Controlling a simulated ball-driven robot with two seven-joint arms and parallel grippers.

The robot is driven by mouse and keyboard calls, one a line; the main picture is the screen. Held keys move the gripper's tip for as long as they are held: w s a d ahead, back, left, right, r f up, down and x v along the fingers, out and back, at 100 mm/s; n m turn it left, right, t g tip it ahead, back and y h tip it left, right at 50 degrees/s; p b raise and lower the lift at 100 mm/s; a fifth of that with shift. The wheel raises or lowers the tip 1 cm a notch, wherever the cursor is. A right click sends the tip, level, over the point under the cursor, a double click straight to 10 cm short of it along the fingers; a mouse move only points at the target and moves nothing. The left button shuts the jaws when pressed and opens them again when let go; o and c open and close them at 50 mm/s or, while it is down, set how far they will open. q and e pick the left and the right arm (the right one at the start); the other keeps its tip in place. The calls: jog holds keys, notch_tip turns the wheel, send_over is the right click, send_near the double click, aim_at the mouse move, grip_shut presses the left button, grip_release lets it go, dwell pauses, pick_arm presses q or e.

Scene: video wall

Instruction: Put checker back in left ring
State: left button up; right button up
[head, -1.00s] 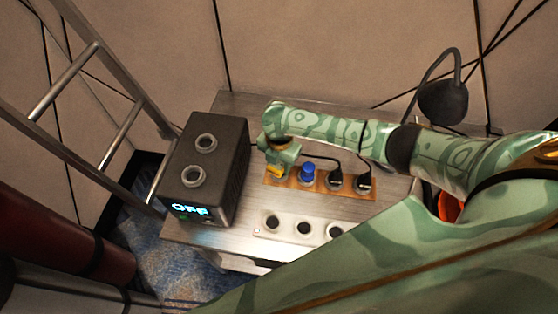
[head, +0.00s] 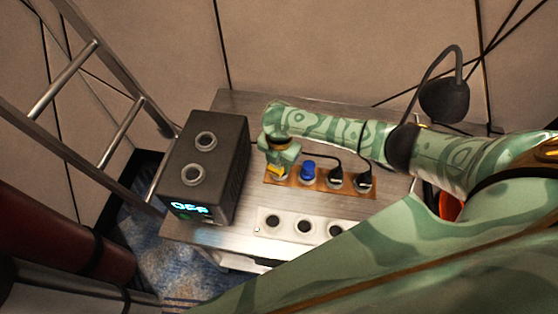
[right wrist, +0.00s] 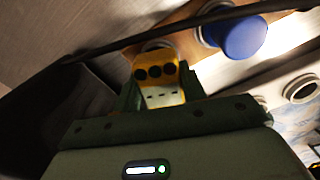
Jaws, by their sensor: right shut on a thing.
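The checker, a yellow body with dark round spots and a pale lower part (right wrist: 163,82), is held between the fingers of my right gripper (head: 277,168). In the head view only a bit of its yellow shows, at the left end of the wooden strip (head: 320,184). The left ring (right wrist: 153,46) shows in part behind the checker in the right wrist view. The checker is at or just over this ring; I cannot tell whether it is seated. My left gripper is out of view.
A blue cap (head: 308,171) stands in the ring beside the checker, with black plugs (head: 335,177) farther right. A white panel with round sockets (head: 304,226) lies in front. A dark box (head: 217,167) reading OFF stands left. A black cable crosses close to my right gripper.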

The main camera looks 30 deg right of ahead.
jog(key=shift+f+b, duration=0.35)
jog(key=shift+f, duration=0.25)
jog(key=o, duration=1.7)
jog(key=shift+c, duration=0.2)
jog(key=shift+r, duration=0.15)
notch_tip(320, 180, up, 6)
jog(key=p, duration=0.6)
